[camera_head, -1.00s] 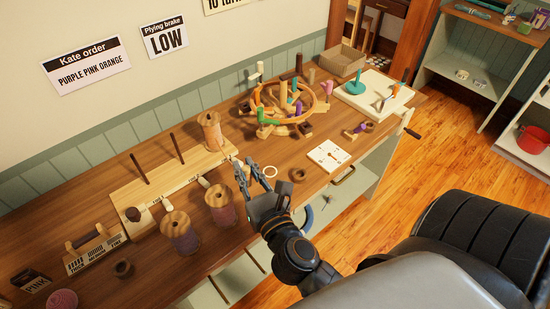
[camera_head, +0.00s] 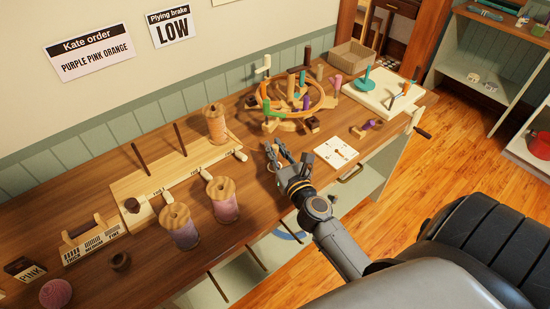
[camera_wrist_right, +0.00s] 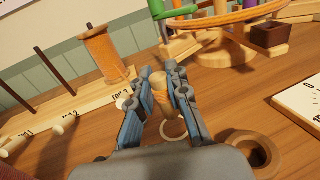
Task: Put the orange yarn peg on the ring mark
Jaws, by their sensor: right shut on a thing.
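My right gripper (camera_head: 278,150) is low over the table. In the right wrist view its fingers (camera_wrist_right: 160,95) are shut on a small upright wooden peg (camera_wrist_right: 159,82) with a rounded top and an orange-tan body. A pale ring mark (camera_wrist_right: 173,130) lies on the table close below and in front of the peg. I cannot tell whether the peg's foot touches the table or lies inside the ring. In the head view the fingers hide most of the peg and the ring mark. My left gripper is not in view.
A wooden rack (camera_head: 140,180) with dark rods and an orange bobbin (camera_head: 216,122) stands left. Two more bobbins (camera_head: 222,198) stand before it. A round peg stand (camera_head: 300,95) is behind the gripper. A white card (camera_head: 336,152) and a brown ring (camera_wrist_right: 252,150) are at right.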

